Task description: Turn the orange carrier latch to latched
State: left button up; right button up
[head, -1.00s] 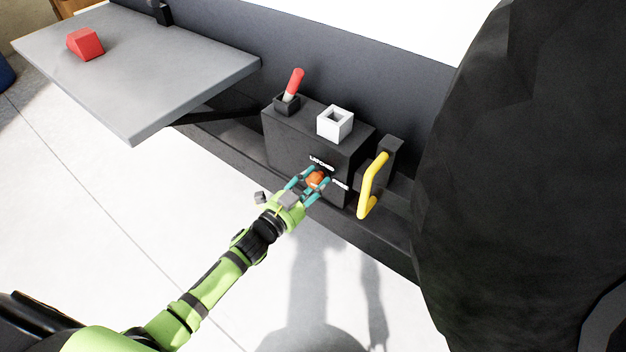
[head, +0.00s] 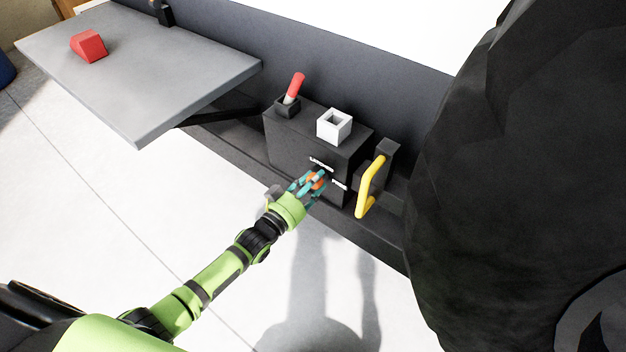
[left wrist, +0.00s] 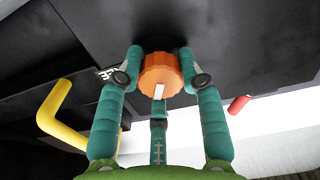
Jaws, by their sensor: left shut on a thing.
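The orange carrier latch (left wrist: 161,76) is a round, ridged knob with a white pointer mark, set on the front of a dark box (head: 290,148). In the head view the latch (head: 316,181) is partly hidden by fingers, below the small white labels "LATCHED" and, to its right, one that seems to read "FREE". My left gripper (head: 311,184) is shut on the latch. In the left wrist view its teal fingers (left wrist: 160,85) stand on both sides of the knob, with a third finger below it. My right gripper is not in view.
A yellow handle (head: 371,186) is right of the box. A red-tipped lever (head: 294,86) and a white square socket (head: 335,124) are on top. A grey shelf (head: 150,75) with a red block (head: 88,46) juts out at left. A large dark shape (head: 510,180) fills the right.

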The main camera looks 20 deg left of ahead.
pick_arm(q)
jog(key=n, duration=0.4)
jog(key=shift+s+f, duration=0.1)
jog(key=shift+f, duration=0.2)
jog(key=shift+d+n, duration=0.1)
jog(key=shift+n, duration=0.8)
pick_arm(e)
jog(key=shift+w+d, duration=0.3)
pick_arm(q)
jog(key=shift+f, duration=0.1)
jog(key=o, duration=1.2)
jog(key=shift+c, duration=0.2)
jog(key=shift+r, duration=0.2)
jog(key=v, duration=1.2)
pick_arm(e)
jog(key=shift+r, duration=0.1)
